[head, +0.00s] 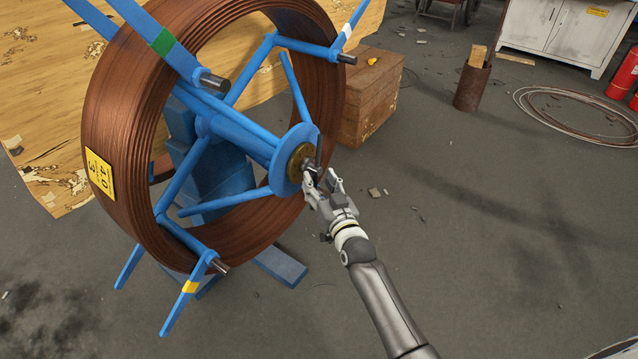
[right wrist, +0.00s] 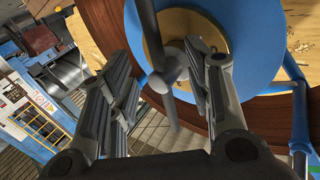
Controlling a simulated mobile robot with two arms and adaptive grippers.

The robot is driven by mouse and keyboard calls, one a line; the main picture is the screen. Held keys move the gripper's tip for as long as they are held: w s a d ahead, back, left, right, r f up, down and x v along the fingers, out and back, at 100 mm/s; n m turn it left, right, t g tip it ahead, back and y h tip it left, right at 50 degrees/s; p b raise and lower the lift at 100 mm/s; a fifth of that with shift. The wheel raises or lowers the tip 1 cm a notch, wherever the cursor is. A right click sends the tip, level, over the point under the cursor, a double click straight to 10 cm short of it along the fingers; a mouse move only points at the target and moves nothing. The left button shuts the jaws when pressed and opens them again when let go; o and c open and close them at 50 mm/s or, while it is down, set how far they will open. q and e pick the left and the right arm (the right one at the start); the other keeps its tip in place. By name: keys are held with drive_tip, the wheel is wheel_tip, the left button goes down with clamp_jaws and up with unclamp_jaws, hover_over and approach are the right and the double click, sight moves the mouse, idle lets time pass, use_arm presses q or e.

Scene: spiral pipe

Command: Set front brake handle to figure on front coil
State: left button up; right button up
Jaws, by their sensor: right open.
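The front coil (head: 120,110) is a large copper-brown ring on a blue spoked reel in the head view. A yellow plate (head: 100,174) on its left side bears sideways black figures, a 3 and what looks like 40 or 4.0. At the reel's hub, a blue disc (head: 283,160) with a brass centre carries the grey brake handle (head: 319,152), a thin bar. In the right wrist view the handle's round boss and bar (right wrist: 168,75) show between the fingers. My right gripper (head: 319,183) is open around it, with gaps visible. My left gripper is out of view.
Blue reel arms with metal rod ends (head: 213,82) stick out near the hub. A wooden crate (head: 370,105) stands behind the coil. A rusty pipe (head: 472,86), a cable loop (head: 575,115) and a white cabinet (head: 560,30) are farther right. The floor at right is mostly clear.

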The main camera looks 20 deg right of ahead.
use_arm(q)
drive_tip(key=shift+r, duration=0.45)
use_arm(e)
drive_tip(key=shift+w, duration=0.5)
clamp_jaws()
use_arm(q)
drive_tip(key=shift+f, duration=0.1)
